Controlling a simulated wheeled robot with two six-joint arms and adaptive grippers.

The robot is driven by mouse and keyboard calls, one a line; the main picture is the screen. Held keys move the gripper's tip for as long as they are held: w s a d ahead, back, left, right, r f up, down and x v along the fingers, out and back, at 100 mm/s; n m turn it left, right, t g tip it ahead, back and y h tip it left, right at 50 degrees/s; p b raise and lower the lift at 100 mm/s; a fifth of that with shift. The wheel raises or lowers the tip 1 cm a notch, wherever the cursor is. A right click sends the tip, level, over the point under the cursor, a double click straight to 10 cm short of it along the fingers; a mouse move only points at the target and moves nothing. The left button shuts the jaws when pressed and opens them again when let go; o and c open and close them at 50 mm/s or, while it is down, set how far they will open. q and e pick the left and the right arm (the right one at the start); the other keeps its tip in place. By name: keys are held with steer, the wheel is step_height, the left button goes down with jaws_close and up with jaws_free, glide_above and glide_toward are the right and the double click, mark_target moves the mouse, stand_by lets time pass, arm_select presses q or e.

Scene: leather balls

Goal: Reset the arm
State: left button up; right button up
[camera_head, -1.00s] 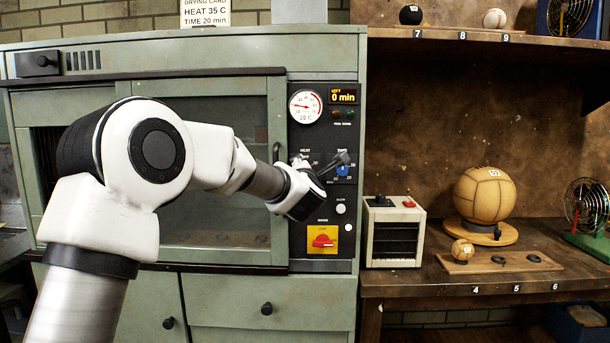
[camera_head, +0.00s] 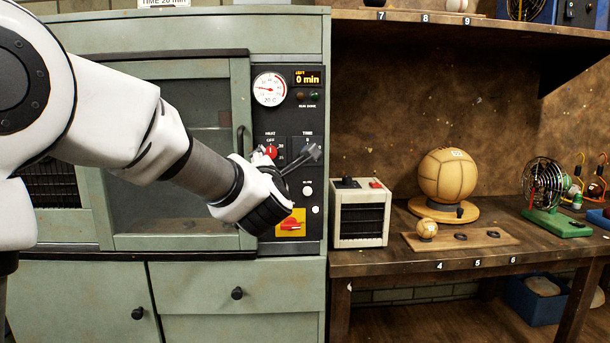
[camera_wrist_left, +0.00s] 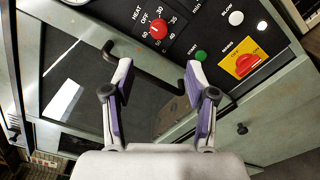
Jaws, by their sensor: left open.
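My left gripper (camera_head: 312,152) reaches in from the left in front of the control panel of a green drying cabinet (camera_head: 225,290). In the left wrist view its two purple-padded fingers (camera_wrist_left: 160,68) are spread apart with nothing between them. Beyond them lie the cabinet door and its dark bar handle (camera_wrist_left: 128,58). The red heat knob (camera_wrist_left: 158,29) and green start button (camera_wrist_left: 200,55) show past the fingertips. In the head view the gripper hides part of the panel, including part of the time dial. My right gripper is not in view.
A red switch on a yellow plate (camera_head: 291,224) sits low on the panel. Right of the cabinet, a workbench holds a small white heater-like box (camera_head: 361,212), a large tan ball (camera_head: 447,176), a small ball (camera_head: 427,228) on a board, and a fan (camera_head: 542,185).

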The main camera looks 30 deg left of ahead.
arm_select(q)
steer(key=s+d+f+m+g+h+p, duration=0.1)
steer(key=d+f+m+g+h+p, duration=0.2)
steer(key=f, duration=1.4)
steer(key=s+f+m+g+h+p, duration=0.1)
steer(key=f+m+g+p, duration=0.25)
steer(key=f, duration=1.25)
steer(key=s+d+f+m+g+h+p, duration=0.3)
steer(key=s+f+m, duration=0.5)
steer(key=s+f, duration=0.8)
steer(key=s+d+f+m+g+h+p, duration=0.1)
steer(key=s+d+m+g, duration=0.1)
steer(key=s+m, duration=0.6)
steer(key=s+d+f+m+g+h+p, duration=0.1)
steer(key=s+d+m+g, duration=0.2)
steer(key=s, duration=0.7)
steer(key=d+m, duration=0.2)
steer(key=m, duration=0.2)
steer(key=shift+s+d+f+m+g+h, duration=0.15)
steer(key=shift+d+f+m+g+h, duration=0.1)
steer(key=shift+m+g+h, duration=0.15)
